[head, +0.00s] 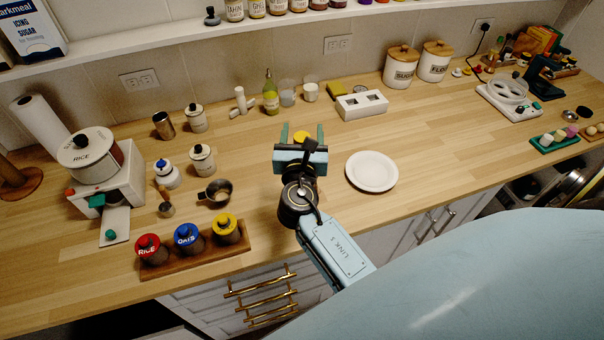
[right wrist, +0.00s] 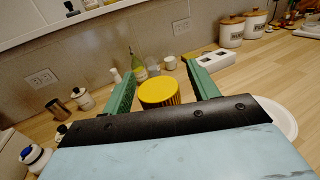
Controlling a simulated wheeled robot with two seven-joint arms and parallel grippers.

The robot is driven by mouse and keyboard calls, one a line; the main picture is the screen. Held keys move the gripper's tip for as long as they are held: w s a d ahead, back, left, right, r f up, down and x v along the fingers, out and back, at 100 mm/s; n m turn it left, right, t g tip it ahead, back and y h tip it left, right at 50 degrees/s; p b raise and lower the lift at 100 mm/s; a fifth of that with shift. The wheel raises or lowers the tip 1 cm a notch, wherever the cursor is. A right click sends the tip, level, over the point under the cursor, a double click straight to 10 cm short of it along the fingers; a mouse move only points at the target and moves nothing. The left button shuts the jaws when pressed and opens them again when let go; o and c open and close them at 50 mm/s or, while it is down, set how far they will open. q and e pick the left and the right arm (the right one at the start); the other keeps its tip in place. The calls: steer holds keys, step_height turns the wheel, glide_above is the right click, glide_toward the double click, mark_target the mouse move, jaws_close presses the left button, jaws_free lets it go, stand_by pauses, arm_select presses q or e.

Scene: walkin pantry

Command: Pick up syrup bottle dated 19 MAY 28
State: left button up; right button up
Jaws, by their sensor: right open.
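My right gripper (head: 302,129) is open over the middle of the wooden counter. A yellow ribbed round lid (head: 301,137) shows between its green fingers; in the right wrist view the lid (right wrist: 159,92) also lies between them, with a gap to each finger. The body under this lid is hidden, so I cannot tell whether it is a syrup bottle. A green glass bottle (head: 270,98) with a pale label stands behind, by the wall; it also shows in the right wrist view (right wrist: 138,66). No date is readable on any item. My left gripper is not in view.
A white plate (head: 371,171) lies right of the gripper. A wooden rack (head: 195,252) with red, blue and yellow-lidded jars stands front left, near a metal cup (head: 218,193). A white two-hole block (head: 362,105) stands behind. Bare counter lies around the gripper.

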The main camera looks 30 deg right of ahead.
jaws_close()
stand_by(0.4)
stand_by(0.6)
stand_by(0.4)
steer(key=shift+r, duration=0.15)
